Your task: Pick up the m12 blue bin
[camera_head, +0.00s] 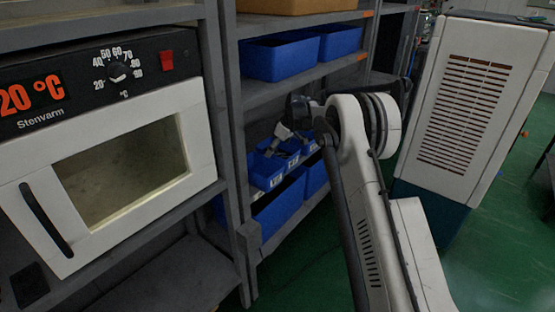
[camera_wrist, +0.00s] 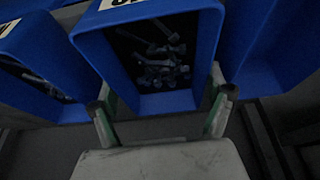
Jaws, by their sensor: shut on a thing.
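In the wrist view a blue bin (camera_wrist: 205,45) holds several metal bolts (camera_wrist: 160,60). Its label is cut off at the top edge and I cannot read it as m12. My gripper (camera_wrist: 160,101) has one finger on each side of this bin, shut on its walls. In the head view my gripper (camera_head: 278,139) reaches into the lower shelf over small blue bins (camera_head: 266,180) with white labels. The labels are too small to read there, and my arm hides part of the row.
Another blue bin (camera_wrist: 62,95) with bolts stands close on the left in the wrist view, and one (camera_wrist: 262,50) on the right. Larger blue bins (camera_head: 280,212) sit below, others (camera_head: 280,60) above. A grey shelf post (camera_head: 232,130) and a white oven (camera_head: 120,160) stand left.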

